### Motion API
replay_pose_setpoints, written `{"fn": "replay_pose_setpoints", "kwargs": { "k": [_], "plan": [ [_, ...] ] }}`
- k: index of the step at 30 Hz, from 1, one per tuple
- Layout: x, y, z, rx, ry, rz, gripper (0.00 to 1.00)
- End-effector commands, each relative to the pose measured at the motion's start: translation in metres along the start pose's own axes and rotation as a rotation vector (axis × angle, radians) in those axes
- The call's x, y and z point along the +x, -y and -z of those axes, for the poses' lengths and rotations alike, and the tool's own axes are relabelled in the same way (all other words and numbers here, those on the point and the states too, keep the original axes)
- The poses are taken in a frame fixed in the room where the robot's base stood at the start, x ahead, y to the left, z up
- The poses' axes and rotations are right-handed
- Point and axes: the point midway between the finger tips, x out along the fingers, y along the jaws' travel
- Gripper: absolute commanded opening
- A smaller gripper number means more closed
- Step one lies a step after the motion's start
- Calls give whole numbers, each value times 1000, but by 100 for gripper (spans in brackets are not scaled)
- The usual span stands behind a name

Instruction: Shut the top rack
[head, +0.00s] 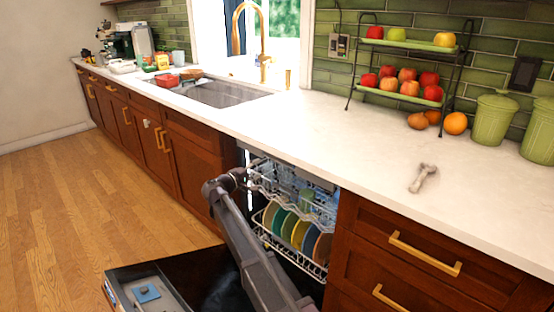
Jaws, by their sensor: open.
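The top rack (262,185) is a white wire rack in the open dishwasher under the counter. My arm crosses in front of the dishwasher. My gripper (243,177) is small and dark at the left front of the rack. It is open and seems empty. Its fingertips are hard to make out, and I cannot tell whether it touches the rack.
The lower rack (290,263) holds several coloured plates below. The dishwasher door (180,284) lies folded down in front, with a blue item on it. Drawers (420,255) stand to the right. The wooden floor (70,200) at left is clear.

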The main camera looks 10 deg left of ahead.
Motion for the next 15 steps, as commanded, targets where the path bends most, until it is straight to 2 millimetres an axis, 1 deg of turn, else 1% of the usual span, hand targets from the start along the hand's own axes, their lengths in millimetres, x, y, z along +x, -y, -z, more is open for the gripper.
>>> {"fn": "replay_pose_setpoints", "kwargs": {
  "k": [1,15],
  "plan": [
    [8,0,1,0,0,0,69],
    [78,0,2,0,0,0,69]
  ]
}}
